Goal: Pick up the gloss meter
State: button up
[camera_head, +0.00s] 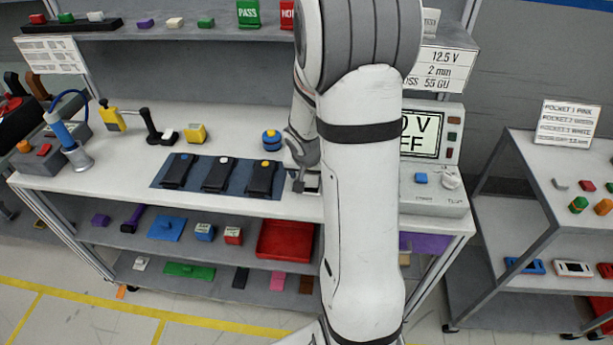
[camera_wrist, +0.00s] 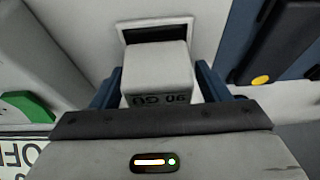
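A white block marked "90 GU" (camera_wrist: 157,78), which I take to be the gloss meter, sits between the two blue fingers of my gripper (camera_wrist: 160,88) in the wrist view. The fingers stand close along both its sides. I cannot tell whether they press on it. Behind it is a white-rimmed dark recess (camera_wrist: 155,33). In the head view my gripper (camera_head: 304,184) is low over the bench, at the right end of the dark blue mat. My arm hides much of this area.
The blue mat (camera_head: 155,182) holds several black pads on the white bench (camera_head: 120,152). A blue and yellow round object (camera_head: 271,141) stands behind it. A device with a display (camera_head: 440,190) is right of my arm. Shelves lie above and below.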

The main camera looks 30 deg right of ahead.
jog(key=shift+r, duration=0.1)
jog(key=c, duration=1)
